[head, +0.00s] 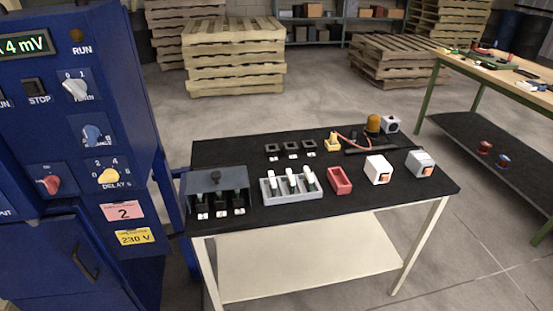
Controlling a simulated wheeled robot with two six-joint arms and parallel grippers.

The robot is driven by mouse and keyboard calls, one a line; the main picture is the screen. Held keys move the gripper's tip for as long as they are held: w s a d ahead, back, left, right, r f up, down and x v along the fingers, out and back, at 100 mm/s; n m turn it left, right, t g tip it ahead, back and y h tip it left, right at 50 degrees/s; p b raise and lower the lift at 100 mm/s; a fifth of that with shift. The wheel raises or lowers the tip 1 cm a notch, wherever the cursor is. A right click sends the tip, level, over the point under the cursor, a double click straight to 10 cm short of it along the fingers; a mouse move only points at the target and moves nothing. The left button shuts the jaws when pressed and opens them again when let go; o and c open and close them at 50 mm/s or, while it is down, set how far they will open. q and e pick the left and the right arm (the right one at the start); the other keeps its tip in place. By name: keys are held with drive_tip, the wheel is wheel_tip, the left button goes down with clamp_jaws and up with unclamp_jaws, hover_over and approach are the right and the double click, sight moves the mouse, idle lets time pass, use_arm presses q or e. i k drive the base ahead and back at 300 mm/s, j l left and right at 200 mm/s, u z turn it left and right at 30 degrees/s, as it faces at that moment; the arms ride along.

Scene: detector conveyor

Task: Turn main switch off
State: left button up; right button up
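The blue cabinet (35,135) stands at the left, cut off by the picture edge. On its front is a white rotary knob (75,88) with "0" and "1" marked above it; the label below is partly hidden and hard to read. Under it is a blue knob (93,134). Lower are a red knob (52,184) on a blue plate and a yellow knob (108,176) labelled "DELAY". I cannot tell for sure which knob is the main switch. Neither of my grippers is in view.
A STOP button (36,87) and RUN lamp (77,35) are on the cabinet. A black-topped table (240,150) beside it holds a grey tray (291,197), a red bin (339,181) and small boxes. A wooden workbench (500,75) and pallets (233,60) stand behind. Floor is open between.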

sight(51, 182)
drive_tip(key=u, duration=0.4)
drive_tip(key=j+u, duration=0.1)
drive_tip(key=u, duration=0.25)
drive_tip(key=i+u, duration=0.1)
drive_tip(key=u, duration=0.65)
drive_tip(key=i+j, duration=0.05)
